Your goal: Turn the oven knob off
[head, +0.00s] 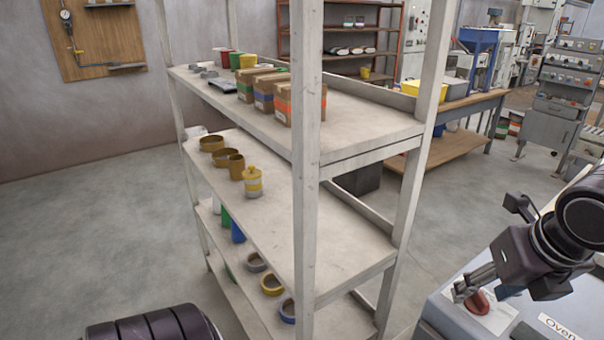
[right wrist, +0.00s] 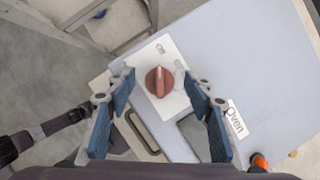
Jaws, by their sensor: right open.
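The oven knob (head: 479,303) is red with a raised ridge and sits on a white plate on top of the oven (head: 441,309). It also shows in the right wrist view (right wrist: 159,82), where its ridge runs roughly up and down the picture. Small grey marks lie on the plate beside it, too small to read. My right gripper (head: 486,286) is open over the knob. In the right wrist view the knob shows between its two spread blue-padded fingers, with a gap on each side. My left gripper is out of view; only part of my left arm shows.
A tall white shelf rack (head: 305,200) stands left of the oven, holding boxes (head: 262,90), pots and rings. An "Oven" label (right wrist: 235,120) is on the oven's top. A workbench (head: 470,108) stands behind. Open floor (head: 90,230) lies left of the rack.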

